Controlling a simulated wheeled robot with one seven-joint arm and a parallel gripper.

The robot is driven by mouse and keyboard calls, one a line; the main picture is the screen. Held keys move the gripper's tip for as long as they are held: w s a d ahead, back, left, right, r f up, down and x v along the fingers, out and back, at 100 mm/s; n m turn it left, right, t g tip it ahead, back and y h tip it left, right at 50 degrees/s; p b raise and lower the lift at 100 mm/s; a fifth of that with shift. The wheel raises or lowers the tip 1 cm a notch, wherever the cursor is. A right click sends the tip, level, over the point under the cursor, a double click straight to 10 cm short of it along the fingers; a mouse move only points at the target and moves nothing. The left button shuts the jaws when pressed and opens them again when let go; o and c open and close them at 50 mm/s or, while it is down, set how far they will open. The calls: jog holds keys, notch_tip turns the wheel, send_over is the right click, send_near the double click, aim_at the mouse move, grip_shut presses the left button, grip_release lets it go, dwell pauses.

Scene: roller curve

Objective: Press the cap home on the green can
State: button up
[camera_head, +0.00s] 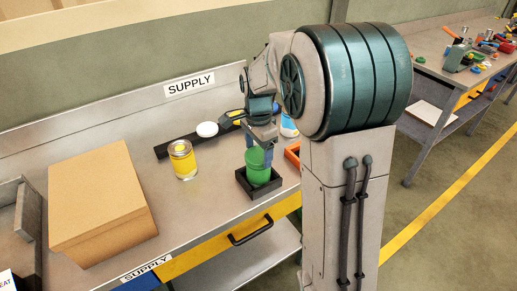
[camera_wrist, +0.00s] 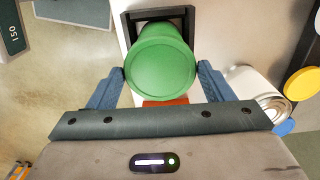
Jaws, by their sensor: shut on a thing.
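The green can (camera_head: 259,177) stands upright in a square black holder (camera_head: 243,184) near the bench's front edge. A lighter green round piece, which looks like the cap (camera_head: 255,157), is at its top. In the wrist view the cap's round face (camera_wrist: 160,72) fills the space between the fingers, with the can's side behind it. My gripper (camera_head: 262,150) is over the can with its blue fingers on both sides of the cap, shut on it. I cannot tell whether a gap is left between cap and can.
A yellow jar (camera_head: 184,162) stands left of the holder. A black strip (camera_head: 168,149) behind carries a white disc (camera_head: 207,129) and a yellow one. A cardboard box (camera_head: 100,200) takes up the left. An orange tray (camera_head: 293,154) is close on the right.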

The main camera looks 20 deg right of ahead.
jog(key=shift+f, duration=0.3)
dwell(0.5)
jog(key=o, duration=1)
jog(key=shift+o, duration=0.2)
jog(key=shift+r, duration=0.1)
notch_tip(320, 180, up, 9)
jog(key=p, duration=0.6)
dwell(0.4)
dwell(0.3)
